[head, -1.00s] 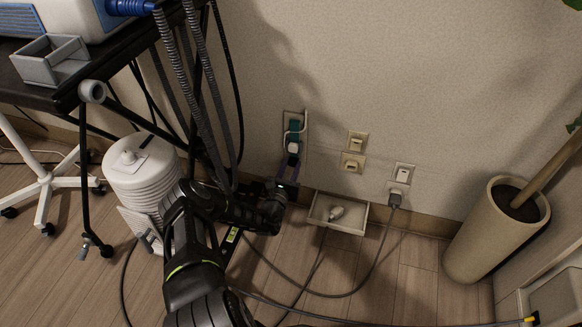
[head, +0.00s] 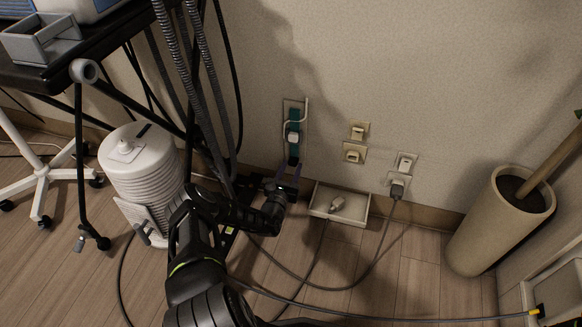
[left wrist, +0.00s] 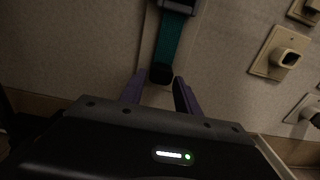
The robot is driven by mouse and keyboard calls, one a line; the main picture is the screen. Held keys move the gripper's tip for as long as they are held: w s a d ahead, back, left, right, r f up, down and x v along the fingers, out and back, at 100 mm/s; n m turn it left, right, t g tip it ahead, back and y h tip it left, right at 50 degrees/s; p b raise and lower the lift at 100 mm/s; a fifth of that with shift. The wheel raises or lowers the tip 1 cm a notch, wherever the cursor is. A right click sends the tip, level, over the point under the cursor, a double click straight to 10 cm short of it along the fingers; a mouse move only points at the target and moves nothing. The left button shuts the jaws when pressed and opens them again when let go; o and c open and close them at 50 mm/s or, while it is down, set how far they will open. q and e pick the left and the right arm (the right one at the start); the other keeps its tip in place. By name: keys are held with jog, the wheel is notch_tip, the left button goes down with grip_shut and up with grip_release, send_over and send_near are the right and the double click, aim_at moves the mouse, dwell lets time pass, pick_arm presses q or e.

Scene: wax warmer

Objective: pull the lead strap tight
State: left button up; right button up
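In the left wrist view the strap (left wrist: 171,38) runs down to a black end tab (left wrist: 161,74), with part of a dark buckle-like piece at the top edge. My left gripper (head: 289,170) is just below the strap's lower end. In the left wrist view its purple fingers (left wrist: 159,84) stand apart, one on each side below the tab, with nothing clearly held. My right gripper is not in view.
A shallow tray (head: 361,213) holding a pale plug (head: 337,204) sits low against the wall, right of my gripper. A grey plug (head: 397,188) is in another outlet. A white ribbed canister (head: 140,170) and black cart frame stand left; a tall planter (head: 490,235) stands right.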

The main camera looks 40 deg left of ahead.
pick_arm(q)
jog(key=shift+o, duration=1.3)
jog(key=shift+r, duration=0.2)
jog(key=shift+s+d+r+p, duration=0.1)
jog(key=shift+s+d+p, duration=0.1)
jog(key=shift+s+p, duration=0.3)
jog(key=p+v, duration=0.2)
jog(key=v, duration=0.4)
jog(key=shift+s+p, duration=0.3)
jog(key=shift+d, duration=0.15)
